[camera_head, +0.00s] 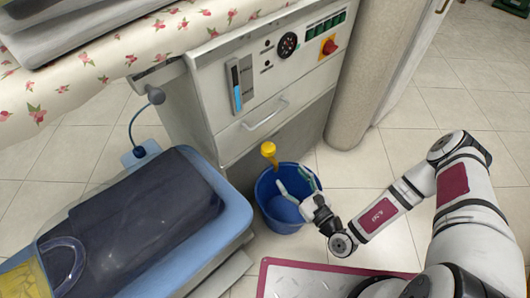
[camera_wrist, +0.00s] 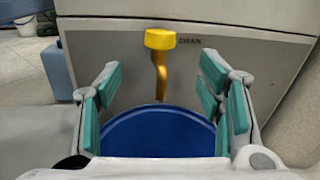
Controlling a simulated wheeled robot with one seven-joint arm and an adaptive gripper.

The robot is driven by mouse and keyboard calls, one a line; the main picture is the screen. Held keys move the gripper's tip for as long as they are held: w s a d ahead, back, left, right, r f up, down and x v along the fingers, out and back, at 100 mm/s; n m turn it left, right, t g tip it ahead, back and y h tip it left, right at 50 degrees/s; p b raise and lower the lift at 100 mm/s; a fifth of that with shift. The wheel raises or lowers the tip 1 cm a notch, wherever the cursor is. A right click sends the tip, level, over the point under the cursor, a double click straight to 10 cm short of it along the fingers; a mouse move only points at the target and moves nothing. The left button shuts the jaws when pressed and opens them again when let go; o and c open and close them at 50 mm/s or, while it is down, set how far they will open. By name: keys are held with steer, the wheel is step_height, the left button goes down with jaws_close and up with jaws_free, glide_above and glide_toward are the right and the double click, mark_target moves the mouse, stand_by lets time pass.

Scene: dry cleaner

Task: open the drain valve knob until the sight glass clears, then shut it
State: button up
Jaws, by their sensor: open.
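The yellow drain valve knob (camera_head: 268,149) sits low on the front of the grey machine, above a blue bucket (camera_head: 267,207). In the wrist view the knob (camera_wrist: 160,39) tops a brass-coloured spout pointing down, beside the label "DRAIN". My gripper (camera_head: 291,179) is open and empty over the bucket. In the wrist view its green-padded fingers (camera_wrist: 158,78) stand apart either side of the spout, in front of it, not touching.
A drawer handle (camera_head: 265,115), a gauge and a red switch (camera_head: 329,47) are on the machine front. A round column (camera_head: 361,80) is at right.

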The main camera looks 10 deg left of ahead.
mark_target(272, 154)
steer(key=b+x, duration=0.4)
steer(key=x, duration=0.8)
steer(key=shift+w+a, duration=0.15)
steer(key=shift+w, duration=0.1)
steer(key=c, duration=1.1)
